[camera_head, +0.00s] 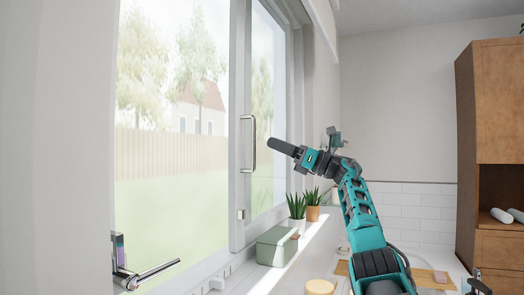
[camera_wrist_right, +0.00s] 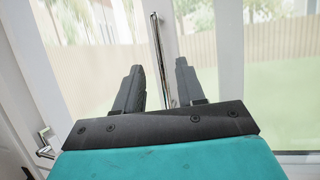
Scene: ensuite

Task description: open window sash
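The window sash (camera_head: 240,190) has a white frame with an upright metal bar handle (camera_head: 243,145) on its left stile. The handle also shows in the right wrist view (camera_wrist_right: 157,45) as a tall shiny bar. My right gripper (camera_head: 270,142) is just right of the handle in the head view. In the right wrist view my right gripper (camera_wrist_right: 158,75) is open, and the bar shows in the gap between its two fingers. I cannot tell how deep the bar sits between them, and neither finger visibly presses on it. My left gripper is not in view.
A chrome lever (camera_head: 150,272) sticks out at the lower left. A green box (camera_head: 277,247) and potted plants (camera_head: 297,208) stand on the sill below my right arm. A wooden cabinet (camera_head: 492,110) stands at the far right.

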